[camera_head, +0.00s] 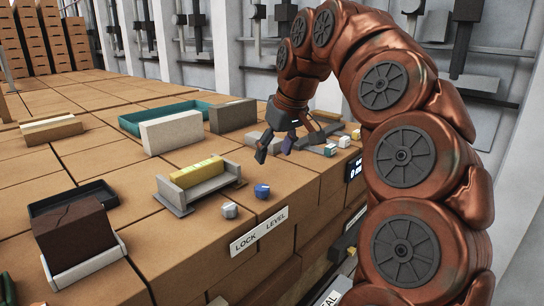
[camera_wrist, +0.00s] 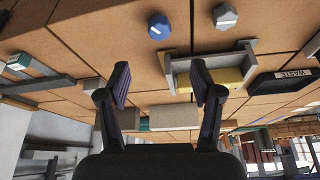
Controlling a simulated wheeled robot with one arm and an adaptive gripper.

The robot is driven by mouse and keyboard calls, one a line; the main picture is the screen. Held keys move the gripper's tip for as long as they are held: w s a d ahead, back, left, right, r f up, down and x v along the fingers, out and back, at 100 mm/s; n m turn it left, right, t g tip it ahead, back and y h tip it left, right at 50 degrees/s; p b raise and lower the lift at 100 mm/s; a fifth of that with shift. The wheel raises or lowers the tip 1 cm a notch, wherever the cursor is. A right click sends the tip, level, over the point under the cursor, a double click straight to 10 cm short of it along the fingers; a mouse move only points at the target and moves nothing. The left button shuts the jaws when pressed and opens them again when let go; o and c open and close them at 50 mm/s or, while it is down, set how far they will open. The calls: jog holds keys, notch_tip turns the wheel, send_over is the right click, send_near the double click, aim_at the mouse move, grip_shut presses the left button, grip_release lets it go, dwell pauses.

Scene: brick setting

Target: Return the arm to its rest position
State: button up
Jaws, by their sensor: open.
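My copper-coloured arm (camera_head: 402,155) rises at the right of the head view and arches over, its end hanging low by the brick surface. My gripper (camera_head: 288,146) is at the far-right edge of the brick top, pointing down. In the wrist view my gripper (camera_wrist: 161,82) shows its two dark fingers spread apart with nothing between them. Small blocks close by partly overlap the fingers in the head view, so I cannot tell whether any touch.
A grey holder with a yellow bar (camera_head: 198,172), a blue knob (camera_head: 262,190) and a grey knob (camera_head: 229,210) stand nearer. A dark brick (camera_head: 74,238) sits in a pale holder at left. A teal tray (camera_head: 132,122) lies behind pale blocks. Open brick surface lies between them.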

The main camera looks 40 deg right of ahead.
dwell(0.6)
jog(key=s+a+f+n+g+p, duration=0.1)
jog(key=s+a+f, duration=0.3)
jog(key=a, duration=0.5)
jog(key=s+a+f+n+g+p, duration=0.1)
jog(key=s+a+f+g, duration=0.2)
jog(key=a, duration=0.5)
jog(key=s+a+f+m+g+p, duration=0.1)
jog(key=s+a+f, duration=0.2)
jog(key=s+f, duration=0.4)
jog(key=s+a+f+g+p, duration=0.1)
jog(key=s+a+f, duration=0.2)
jog(key=s+f, duration=0.4)
jog(key=s, duration=0.3)
jog(key=shift+s+a+m, duration=0.2)
jog(key=shift+s+m, duration=0.2)
jog(key=shift+c, duration=0.3)
